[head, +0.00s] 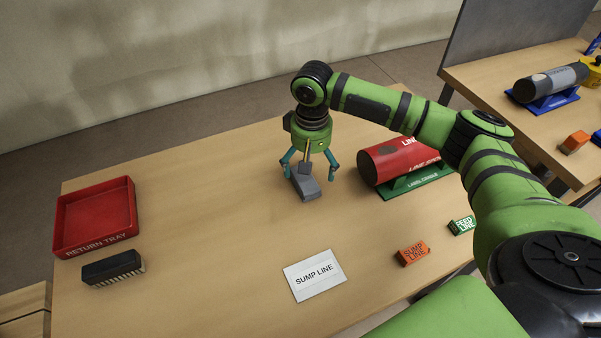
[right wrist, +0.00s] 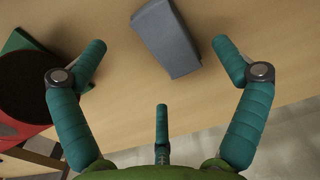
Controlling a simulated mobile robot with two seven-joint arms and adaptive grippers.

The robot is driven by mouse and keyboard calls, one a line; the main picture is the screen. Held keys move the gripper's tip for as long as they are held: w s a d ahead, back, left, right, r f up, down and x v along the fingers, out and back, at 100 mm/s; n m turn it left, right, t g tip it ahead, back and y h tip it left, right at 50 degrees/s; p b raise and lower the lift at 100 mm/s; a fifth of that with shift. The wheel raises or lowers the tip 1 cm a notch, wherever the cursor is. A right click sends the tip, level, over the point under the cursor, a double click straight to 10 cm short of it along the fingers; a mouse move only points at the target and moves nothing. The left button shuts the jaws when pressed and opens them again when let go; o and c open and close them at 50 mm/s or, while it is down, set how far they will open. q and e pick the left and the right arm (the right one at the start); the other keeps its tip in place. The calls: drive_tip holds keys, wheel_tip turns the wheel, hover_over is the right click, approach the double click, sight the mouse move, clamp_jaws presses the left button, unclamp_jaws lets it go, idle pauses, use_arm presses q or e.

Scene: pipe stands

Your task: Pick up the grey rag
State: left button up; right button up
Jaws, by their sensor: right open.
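The grey rag (head: 306,187) is a small folded block lying on the wooden table near its middle. In the right wrist view the rag (right wrist: 166,38) lies between and a little beyond the spread fingers. My right gripper (head: 310,176) points down just above the rag, with its teal fingers spread on either side of it. The right gripper (right wrist: 160,65) is open and empty, and no finger visibly touches the rag in the right wrist view. In the head view a finger and part of the gripper cover the rag's far end. My left gripper does not show.
A red pipe (head: 395,161) on a green stand (head: 420,183) is close to the right. A red return tray (head: 95,217) and a black brush (head: 112,268) are at left. A SUMP LINE card (head: 315,276), orange block (head: 412,254) and green block (head: 462,225) lie nearer.

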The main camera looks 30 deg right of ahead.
sight(310, 179)
wheel_tip(310, 179, down, 5)
drive_tip(key=shift+s+r+p, duration=0.15)
drive_tip(key=shift+r+p, duration=0.05)
drive_tip(key=shift+p, duration=0.2)
drive_tip(key=shift+f, duration=0.25)
drive_tip(key=c, duration=1.1)
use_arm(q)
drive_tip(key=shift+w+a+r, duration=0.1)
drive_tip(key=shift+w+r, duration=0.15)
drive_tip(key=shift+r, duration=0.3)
use_arm(e)
drive_tip(key=shift+c, duration=0.2)
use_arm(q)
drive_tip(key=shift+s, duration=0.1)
